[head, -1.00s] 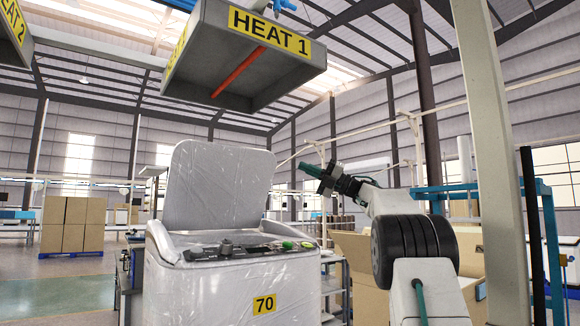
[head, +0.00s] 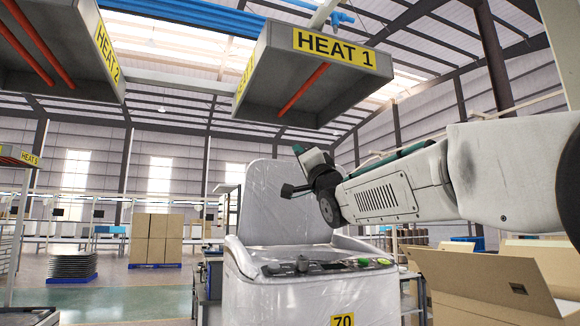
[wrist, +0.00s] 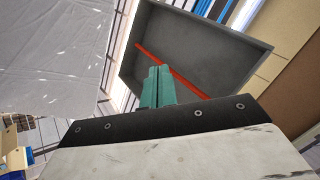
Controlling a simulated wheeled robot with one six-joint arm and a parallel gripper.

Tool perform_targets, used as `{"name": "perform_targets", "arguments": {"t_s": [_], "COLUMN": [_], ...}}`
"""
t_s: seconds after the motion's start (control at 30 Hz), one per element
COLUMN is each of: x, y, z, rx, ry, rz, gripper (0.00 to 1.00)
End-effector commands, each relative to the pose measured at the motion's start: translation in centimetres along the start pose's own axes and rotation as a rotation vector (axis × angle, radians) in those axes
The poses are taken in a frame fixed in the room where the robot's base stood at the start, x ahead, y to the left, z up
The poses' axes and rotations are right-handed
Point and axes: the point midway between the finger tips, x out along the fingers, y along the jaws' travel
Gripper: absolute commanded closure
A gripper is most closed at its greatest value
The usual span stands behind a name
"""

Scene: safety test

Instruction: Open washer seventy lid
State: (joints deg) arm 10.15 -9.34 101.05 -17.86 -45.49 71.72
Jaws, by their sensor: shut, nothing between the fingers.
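Washer seventy (head: 300,292) is a white, plastic-wrapped machine with a yellow 70 label at its front and a control panel on top. Its lid (head: 265,203) stands raised at the back, close to upright. My gripper (head: 290,190) is in front of the lid's right half in the head view, at the lid's upper part; I cannot tell if it touches. In the wrist view the green fingers (wrist: 157,86) are together with nothing between them. A white wrinkled surface, apparently the lid (wrist: 60,50), fills the upper left there.
A grey HEAT 1 hood (head: 310,70) hangs above the washer and shows behind the fingers in the wrist view (wrist: 200,50). An open cardboard box (head: 510,285) stands at the right. Stacked boxes (head: 155,238) are far back left, with open floor before them.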

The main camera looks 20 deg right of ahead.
Motion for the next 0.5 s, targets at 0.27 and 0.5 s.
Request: {"name": "perform_targets", "arguments": {"t_s": [0.27, 0.5], "x": [-2.8, -1.8], "y": [6.5, 7.0], "z": [1.8, 1.9], "rx": [0.57, 0.64], "ry": [0.05, 0.058], "rz": [0.248, 0.254], "gripper": [1.0, 1.0]}}
